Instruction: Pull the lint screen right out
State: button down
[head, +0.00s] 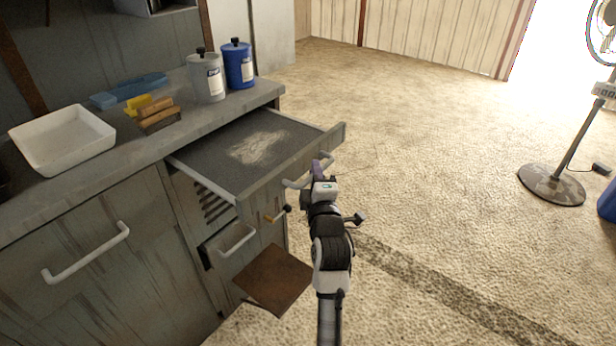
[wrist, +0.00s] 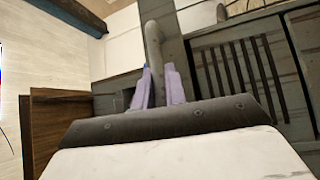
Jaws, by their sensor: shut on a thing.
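The lint screen (head: 215,160) is a wide, flat, drawer-like tray with a dark mesh top and a pale patch of lint (head: 262,148). It sticks out from under the counter, its back edge still at the cabinet front. Its front carries a white bar handle (head: 294,184). My gripper (head: 319,170) is shut on this handle from the front. In the wrist view the purple fingers of my gripper (wrist: 159,88) stand on either side of the pale handle (wrist: 153,45). The exact contact is partly hidden by my wrist in the head view.
A white tray (head: 63,160), brushes and two bottles stand on the counter (head: 120,170). A fan (head: 552,185) stands far right; the floor between is clear.

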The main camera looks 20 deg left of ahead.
jog(key=shift+s+d+b, duration=0.3)
jog(key=shift+d+b, duration=0.1)
jog(key=shift+d, duration=0.45)
jog(key=shift+s+d+b, duration=0.3)
jog(key=shift+d+b, duration=0.1)
jog(key=shift+d, duration=0.4)
jog(key=c, duration=1.5)
grip_release()
jog(key=shift+o, duration=0.2)
jog(key=shift+s+f, duration=0.1)
